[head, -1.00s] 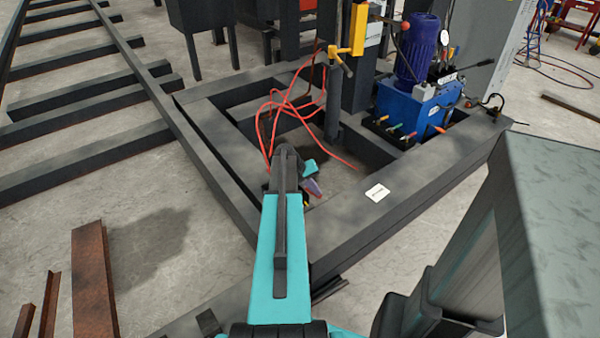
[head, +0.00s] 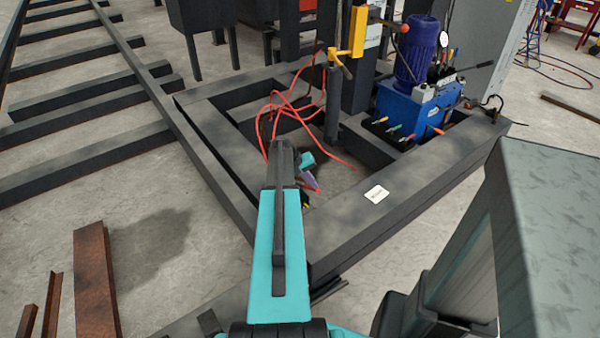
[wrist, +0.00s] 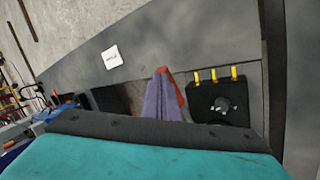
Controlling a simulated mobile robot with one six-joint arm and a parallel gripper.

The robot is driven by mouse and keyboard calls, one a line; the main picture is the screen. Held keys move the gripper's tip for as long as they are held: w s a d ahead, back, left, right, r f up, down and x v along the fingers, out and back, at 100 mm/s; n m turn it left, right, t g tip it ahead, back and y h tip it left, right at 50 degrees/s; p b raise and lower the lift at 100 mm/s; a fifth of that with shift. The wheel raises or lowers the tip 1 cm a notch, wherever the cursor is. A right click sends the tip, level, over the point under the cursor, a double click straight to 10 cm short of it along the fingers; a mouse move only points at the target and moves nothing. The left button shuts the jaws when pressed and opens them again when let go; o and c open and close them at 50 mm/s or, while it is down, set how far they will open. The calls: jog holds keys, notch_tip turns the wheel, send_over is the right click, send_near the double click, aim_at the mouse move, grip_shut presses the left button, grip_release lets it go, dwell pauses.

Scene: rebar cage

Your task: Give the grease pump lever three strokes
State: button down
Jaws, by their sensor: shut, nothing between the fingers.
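A dark lever with a red ball knob (head: 404,27) sticks out to the right near the yellow bracket (head: 358,32) on the upright post. I cannot tell for certain whether this is the grease pump lever. A dark upright cylinder (head: 332,100) stands beside the bracket. My gripper (head: 313,184) is low over the opening of the dark steel frame, well in front of the post and apart from it. In the wrist view its purple and red fingers (wrist: 164,92) are together, with nothing between them. My arm hides part of the frame opening.
A blue power unit (head: 402,112) with a purple motor (head: 416,50) stands right of the post. Red hoses (head: 283,112) loop across the frame opening. The wrist view shows a black block (wrist: 219,102) with yellow fittings. A white card (head: 376,194) lies on the frame's front beam.

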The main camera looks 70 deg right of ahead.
jog(key=w+d+r+p, duration=0.2)
jog(key=w+r+p, duration=0.1)
jog(key=r, duration=0.4)
jog(key=shift+w+d, duration=0.2)
jog(key=shift+w, duration=0.2)
dwell(0.7)
